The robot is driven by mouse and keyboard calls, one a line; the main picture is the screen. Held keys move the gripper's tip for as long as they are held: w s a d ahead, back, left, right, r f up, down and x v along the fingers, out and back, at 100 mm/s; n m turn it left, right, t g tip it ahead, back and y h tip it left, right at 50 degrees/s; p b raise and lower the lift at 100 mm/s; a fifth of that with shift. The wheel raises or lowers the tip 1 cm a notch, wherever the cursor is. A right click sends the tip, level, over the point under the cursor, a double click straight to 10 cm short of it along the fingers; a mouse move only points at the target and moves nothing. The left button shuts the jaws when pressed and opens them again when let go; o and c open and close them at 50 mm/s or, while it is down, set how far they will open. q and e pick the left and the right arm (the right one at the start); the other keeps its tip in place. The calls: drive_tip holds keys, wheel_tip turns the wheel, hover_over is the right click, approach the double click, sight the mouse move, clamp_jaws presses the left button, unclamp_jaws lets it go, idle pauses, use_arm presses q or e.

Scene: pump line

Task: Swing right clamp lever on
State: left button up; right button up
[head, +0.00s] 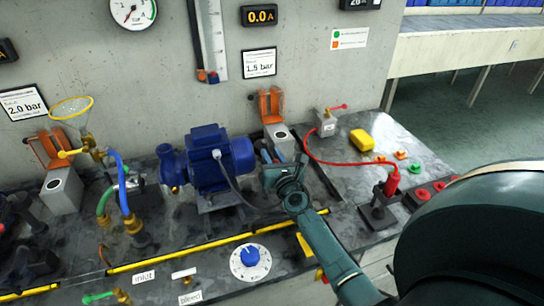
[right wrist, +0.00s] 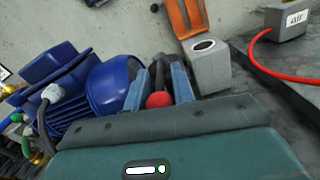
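The right clamp has an orange bracket (head: 271,106) and a grey block (head: 280,138) with a dark round opening, right of the blue pump motor (head: 222,158). The right wrist view shows the orange bracket (right wrist: 188,18) and grey block (right wrist: 206,66) beyond my fingers. My right gripper (head: 270,157) is just in front of this clamp. In the right wrist view, its two blue fingers (right wrist: 160,85) stand on either side of a red ball knob (right wrist: 157,99) with a dark shaft. I cannot tell whether they press on it. I cannot make out my left gripper.
The motor stands close left of my right gripper. Right of the clamp are a grey air box (head: 327,124), a red hose (head: 340,163), a yellow block (head: 362,140) and a red-handled plunger (head: 391,183). A yellow rail (head: 220,237) and blue dial (head: 250,257) lie in front.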

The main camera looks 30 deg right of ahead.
use_arm(q)
drive_tip(key=shift+a, duration=0.15)
use_arm(e)
clamp_jaws()
use_arm(q)
drive_tip(key=shift+f, duration=0.1)
use_arm(e)
drive_tip(key=shift+f, duration=0.1)
drive_tip(key=n+y+b, duration=0.1)
drive_tip(key=d+n+y+b, duration=0.1)
drive_tip(key=y+b, duration=0.1)
drive_tip(key=n+y+b, duration=0.1)
drive_tip(key=y, duration=0.1)
drive_tip(key=shift+s+d+t, duration=0.1)
drive_tip(key=shift+d+t, duration=0.2)
use_arm(q)
drive_tip(key=shift+w+d+f+m+t+h, duration=0.15)
drive_tip(key=shift+d+h, duration=0.1)
drive_tip(key=shift+d, duration=0.25)
drive_tip(key=shift+w+d+f+m+t+h, duration=0.15)
drive_tip(key=shift+d+h, duration=0.1)
drive_tip(key=shift+d, duration=0.2)
drive_tip(key=shift+s, duration=0.1)
